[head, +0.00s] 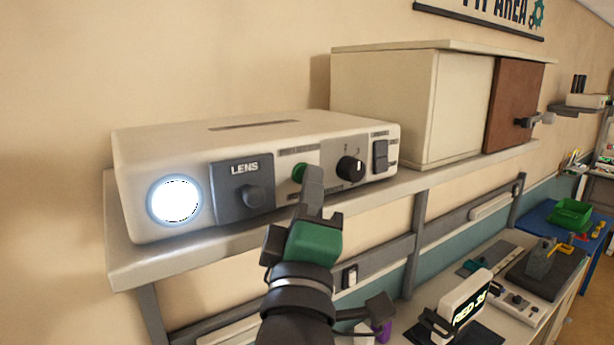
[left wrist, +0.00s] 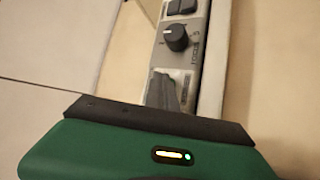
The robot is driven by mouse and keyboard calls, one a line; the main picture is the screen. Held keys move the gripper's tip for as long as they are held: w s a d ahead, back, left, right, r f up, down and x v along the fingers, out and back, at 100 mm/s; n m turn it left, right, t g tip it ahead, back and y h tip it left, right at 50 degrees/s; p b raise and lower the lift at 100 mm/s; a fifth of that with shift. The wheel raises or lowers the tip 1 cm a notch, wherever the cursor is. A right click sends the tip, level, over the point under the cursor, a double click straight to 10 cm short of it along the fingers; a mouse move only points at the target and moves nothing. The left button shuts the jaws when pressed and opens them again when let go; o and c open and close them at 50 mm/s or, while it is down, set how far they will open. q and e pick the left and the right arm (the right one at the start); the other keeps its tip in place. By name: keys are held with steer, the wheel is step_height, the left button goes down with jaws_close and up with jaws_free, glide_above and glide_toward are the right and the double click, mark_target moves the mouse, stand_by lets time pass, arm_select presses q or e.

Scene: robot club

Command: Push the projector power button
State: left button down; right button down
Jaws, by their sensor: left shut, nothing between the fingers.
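The cream projector (head: 220,130) sits on a wall shelf. Its front has a glowing white lens (head: 174,201), a dark panel marked LENS and a round green button (head: 299,173). My left gripper (head: 312,175) is shut and empty, its fingertips at the right edge of the green button. Whether they touch it, I cannot tell. My right gripper is not in view.
A black knob (head: 350,169) and dark rocker switches (head: 380,156) are right of the button. The shelf (head: 150,262) runs below. A cream cabinet (head: 385,100) with a brown door (head: 515,105) stands to the right. A bench with devices lies lower right.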

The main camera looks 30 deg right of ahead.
arm_select(q)
steer(key=shift+s, duration=0.8)
steer(key=s, duration=0.3)
steer(key=s+b, duration=0.1)
steer(key=s, duration=0.1)
steer(key=shift+s+d, duration=0.1)
steer(key=shift+d, duration=0.15)
stand_by(2.1)
